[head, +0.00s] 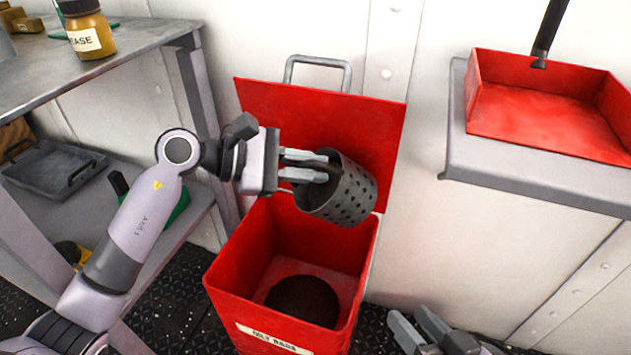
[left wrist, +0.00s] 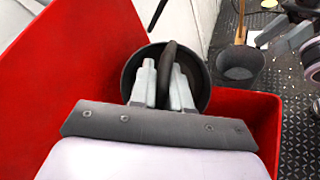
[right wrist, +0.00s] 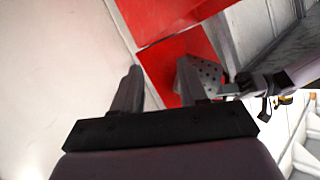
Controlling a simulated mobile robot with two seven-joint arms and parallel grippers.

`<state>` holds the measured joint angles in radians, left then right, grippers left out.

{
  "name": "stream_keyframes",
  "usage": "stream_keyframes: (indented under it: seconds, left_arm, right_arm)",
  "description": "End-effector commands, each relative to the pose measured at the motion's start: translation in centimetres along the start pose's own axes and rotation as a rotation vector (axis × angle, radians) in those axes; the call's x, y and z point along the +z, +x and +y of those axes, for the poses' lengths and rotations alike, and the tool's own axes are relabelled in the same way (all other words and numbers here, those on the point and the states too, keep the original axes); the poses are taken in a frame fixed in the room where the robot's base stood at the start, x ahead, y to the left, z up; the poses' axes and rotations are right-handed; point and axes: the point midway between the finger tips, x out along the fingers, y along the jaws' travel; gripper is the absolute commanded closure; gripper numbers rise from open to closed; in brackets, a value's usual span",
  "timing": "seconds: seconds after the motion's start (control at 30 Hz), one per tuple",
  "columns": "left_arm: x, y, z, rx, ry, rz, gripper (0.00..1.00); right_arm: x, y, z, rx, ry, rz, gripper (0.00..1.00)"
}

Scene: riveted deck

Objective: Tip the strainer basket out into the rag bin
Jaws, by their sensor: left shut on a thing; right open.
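My left gripper (head: 322,168) is shut on the handle of the grey perforated strainer basket (head: 348,197), also in the left wrist view (left wrist: 140,65). The basket hangs above the open rag bin (head: 238,262), tilted, with its mouth toward the gripper side. Its inside looks dark; I cannot tell whether anything is in it. The bin is red with a label on its front, and its lid (head: 310,125) stands open behind. A dark round patch (head: 302,300) shows on the bin floor. My right gripper (head: 418,328) is open and empty, right of the bin.
A grey shelf unit (head: 150,50) at the left holds a labelled jar (head: 85,28) and a grey tray (head: 52,168). A red open tray (head: 545,115) sits on a grey ledge at the right. A dark bucket (left wrist: 238,65) shows on the deck in the left wrist view.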

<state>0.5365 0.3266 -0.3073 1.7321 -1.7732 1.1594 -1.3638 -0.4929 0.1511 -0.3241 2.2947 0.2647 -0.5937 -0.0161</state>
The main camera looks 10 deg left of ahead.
Motion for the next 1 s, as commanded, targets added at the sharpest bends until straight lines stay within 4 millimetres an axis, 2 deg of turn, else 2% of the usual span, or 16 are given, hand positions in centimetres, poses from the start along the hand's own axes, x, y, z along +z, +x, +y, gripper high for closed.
stream_keyframes:
  seconds: [0.03,0.17,0.47,0.5,0.6,1.0]
  left_arm:
    - [-0.6,0.1,-0.4,0.016,0.004,-0.018,1.00]
    - [-0.9,-0.3,-0.7,0.051,0.009,-0.063,1.00]
    - [-1.4,-1.1,-1.2,0.127,0.020,-0.164,1.00]
    - [-1.3,-1.5,-1.2,0.151,0.015,-0.200,1.00]
    - [-1.6,-2.1,-1.5,0.212,0.021,-0.278,1.00]
    - [-3.0,-4.1,-2.7,0.411,0.048,-0.533,1.00]
  right_arm:
    - [0.8,0.2,0.3,-0.001,-0.012,0.015,0.57]
    - [1.0,0.2,0.5,-0.004,-0.036,0.055,0.57]
    - [1.1,-1.6,2.2,0.078,-0.230,0.178,0.57]
    - [0.5,-1.8,2.0,0.080,-0.231,0.180,0.57]
    - [0.3,-1.9,2.0,0.083,-0.238,0.185,0.57]
    - [0.3,-1.9,2.0,0.083,-0.236,0.182,0.57]
